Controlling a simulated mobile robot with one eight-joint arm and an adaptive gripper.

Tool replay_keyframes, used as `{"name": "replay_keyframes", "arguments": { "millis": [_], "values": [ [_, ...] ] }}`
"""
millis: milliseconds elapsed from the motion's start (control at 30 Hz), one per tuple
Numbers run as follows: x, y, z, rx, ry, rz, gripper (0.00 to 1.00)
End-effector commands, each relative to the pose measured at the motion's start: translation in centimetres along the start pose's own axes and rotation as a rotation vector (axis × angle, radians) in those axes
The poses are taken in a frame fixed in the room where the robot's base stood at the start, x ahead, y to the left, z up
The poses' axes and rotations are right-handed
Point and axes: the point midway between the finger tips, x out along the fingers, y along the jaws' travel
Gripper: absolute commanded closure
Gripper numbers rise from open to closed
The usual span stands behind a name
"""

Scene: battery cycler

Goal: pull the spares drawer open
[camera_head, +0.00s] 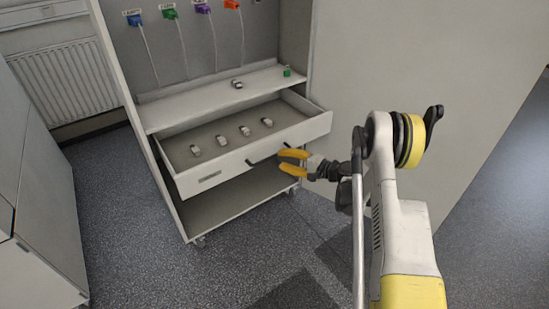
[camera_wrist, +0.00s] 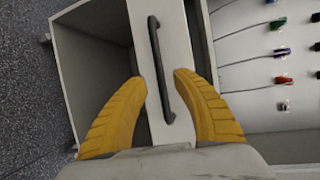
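The spares drawer (camera_head: 313,130) stands pulled out from the cabinet, with its inside showing. Several small pale cylindrical items lie in a row in it. Its white front also shows in the wrist view (camera_wrist: 177,35), with a dark bar handle (camera_wrist: 155,55) along it. In the head view the handle (camera_head: 254,162) is partly hidden by my gripper. My gripper (camera_head: 281,160) is in front of the drawer front, at the handle's right part. Its yellow fingers (camera_wrist: 158,82) are spread apart, one on either side of the handle, with gaps between them and the bar.
Above the drawer is a shelf (camera_head: 165,114) with a small metallic item (camera_head: 237,84) and a green item (camera_head: 287,72). Coloured plugs with cables hang on the back panel. A grey cabinet (camera_head: 40,200) stands at left. Floor (camera_head: 150,270) in front is clear.

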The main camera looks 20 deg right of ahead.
Motion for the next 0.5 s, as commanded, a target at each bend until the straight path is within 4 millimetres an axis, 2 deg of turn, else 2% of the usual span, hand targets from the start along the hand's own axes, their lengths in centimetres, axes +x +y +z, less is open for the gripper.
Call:
{"name": "replay_keyframes", "arguments": {
  "millis": [100,233,400,500],
  "values": [
    [-2.8,0.0,-0.1,0.000,0.004,0.000,0.66],
    [-5.2,0.0,-0.1,-0.001,0.003,0.000,0.66],
    [-6.9,0.0,0.0,-0.001,0.001,0.000,0.66],
    [-7.1,0.0,0.1,-0.001,-0.001,0.000,0.66]
  ]
}}
